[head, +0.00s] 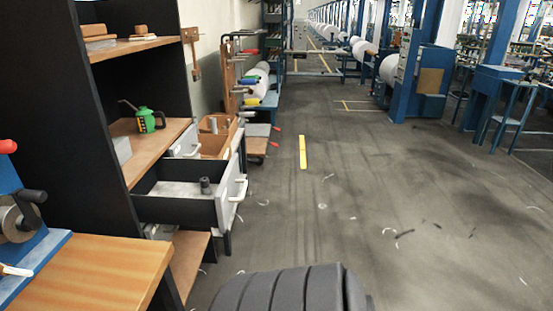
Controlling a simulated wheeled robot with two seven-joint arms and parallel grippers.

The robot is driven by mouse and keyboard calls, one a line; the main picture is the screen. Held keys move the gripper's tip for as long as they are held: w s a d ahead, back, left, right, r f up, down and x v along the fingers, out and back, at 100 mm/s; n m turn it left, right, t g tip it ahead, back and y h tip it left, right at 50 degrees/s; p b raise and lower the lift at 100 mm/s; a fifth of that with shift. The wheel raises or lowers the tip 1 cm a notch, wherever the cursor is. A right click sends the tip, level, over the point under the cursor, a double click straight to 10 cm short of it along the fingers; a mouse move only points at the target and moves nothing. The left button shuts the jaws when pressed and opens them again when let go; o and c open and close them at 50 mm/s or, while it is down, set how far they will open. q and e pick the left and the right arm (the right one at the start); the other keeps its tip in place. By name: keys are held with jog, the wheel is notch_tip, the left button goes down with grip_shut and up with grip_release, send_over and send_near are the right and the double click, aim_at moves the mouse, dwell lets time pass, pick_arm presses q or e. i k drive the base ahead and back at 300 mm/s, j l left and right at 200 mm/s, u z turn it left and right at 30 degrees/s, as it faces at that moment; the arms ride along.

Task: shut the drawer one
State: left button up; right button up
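An open drawer with dark side walls (170,212) sticks out from the black shelf unit at the left. Its light grey front (233,188) faces right and carries white handles. A small dark cylinder (205,186) stands on the drawer's grey bottom. Another light grey drawer front (184,142) shows behind the open drawer, and part of a further grey front (160,231) shows below it. I cannot tell from the view which is numbered one. Neither of my grippers is in view.
A green oil can (147,120) stands on the unit's wooden shelf. A wooden bench top (95,270) with a blue machine (22,235) is at the lower left. A wooden box (215,138) stands behind the drawer. The grey floor to the right is mostly clear, with scattered scraps.

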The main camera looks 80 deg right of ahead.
aim_at(169, 192)
jog(key=l+z, duration=0.1)
jog(key=z, duration=1.85)
jog(key=j, duration=0.1)
